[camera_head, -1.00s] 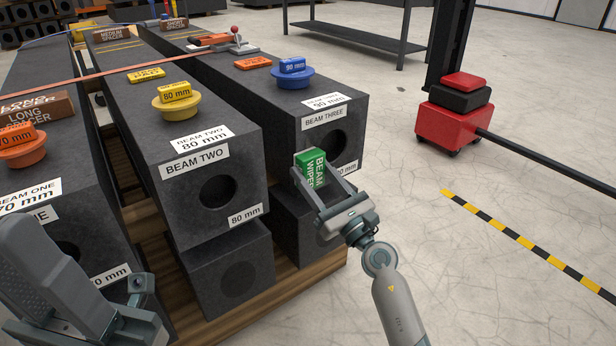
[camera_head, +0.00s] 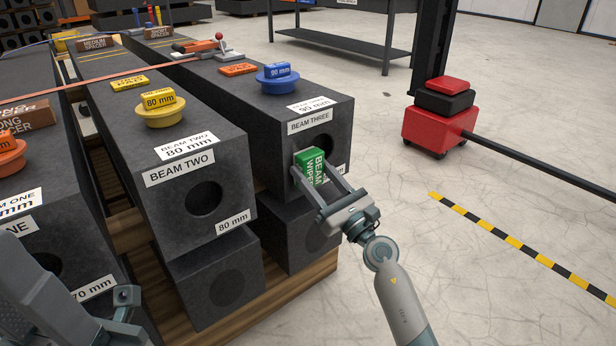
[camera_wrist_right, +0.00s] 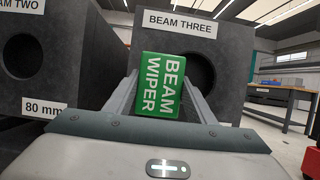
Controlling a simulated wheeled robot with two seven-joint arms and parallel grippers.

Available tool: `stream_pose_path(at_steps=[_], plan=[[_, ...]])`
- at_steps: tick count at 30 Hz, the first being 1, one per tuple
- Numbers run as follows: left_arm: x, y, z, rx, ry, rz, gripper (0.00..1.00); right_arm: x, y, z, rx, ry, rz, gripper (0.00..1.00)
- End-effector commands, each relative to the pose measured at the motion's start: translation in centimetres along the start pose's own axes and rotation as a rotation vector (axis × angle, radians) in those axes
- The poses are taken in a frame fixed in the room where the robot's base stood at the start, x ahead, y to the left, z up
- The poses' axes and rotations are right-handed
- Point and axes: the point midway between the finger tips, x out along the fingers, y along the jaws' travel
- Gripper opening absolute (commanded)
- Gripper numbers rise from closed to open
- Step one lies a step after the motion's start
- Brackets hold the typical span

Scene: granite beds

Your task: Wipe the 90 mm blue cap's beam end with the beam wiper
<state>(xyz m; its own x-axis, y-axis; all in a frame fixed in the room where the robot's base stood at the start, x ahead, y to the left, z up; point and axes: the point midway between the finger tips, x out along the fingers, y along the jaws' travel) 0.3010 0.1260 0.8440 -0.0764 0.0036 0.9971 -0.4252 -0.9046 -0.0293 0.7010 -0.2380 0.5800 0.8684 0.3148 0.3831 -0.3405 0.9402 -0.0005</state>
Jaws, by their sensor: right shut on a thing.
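The green beam wiper (camera_head: 312,164) is held between the fingers of my right gripper (camera_head: 322,178), in front of the end face of beam three (camera_head: 290,150). In the right wrist view the wiper (camera_wrist_right: 160,85) covers part of the round hole (camera_wrist_right: 190,65) in that face; whether it touches the face I cannot tell. The 90 mm blue cap (camera_head: 278,82) sits on top of beam three near this end, behind the 90 mm label. My left gripper (camera_head: 125,318) is at the lower left edge, partly cut off, near beam one; its fingertips are not clear.
Beam two (camera_head: 205,185) with its yellow 80 mm cap (camera_head: 160,110) stands to the left. Lower beams lie beneath on wooden timbers (camera_head: 240,300). A red wheeled unit (camera_head: 438,130) stands on the floor at right. The floor right of the beams is open, with a striped line (camera_head: 520,250).

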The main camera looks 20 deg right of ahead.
Motion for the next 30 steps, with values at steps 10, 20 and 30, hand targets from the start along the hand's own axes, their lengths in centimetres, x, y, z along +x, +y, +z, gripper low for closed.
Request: stream_pose_path(at_steps=[10,20,30], plan=[[-0.5,0.0,-0.1,0.001,0.001,-0.001,0.31,0.1,-1.5,-0.1,0.0,0.0,0.0,0.32],[-0.2,0.0,-0.1,0.0,0.001,-0.001,0.31,0.2,-1.5,0.2,0.0,0.0,-0.001,0.32],[1.6,-0.1,0.1,0.0,0.001,-0.001,0.31,0.7,-1.5,1.9,0.0,0.0,0.001,0.32]])
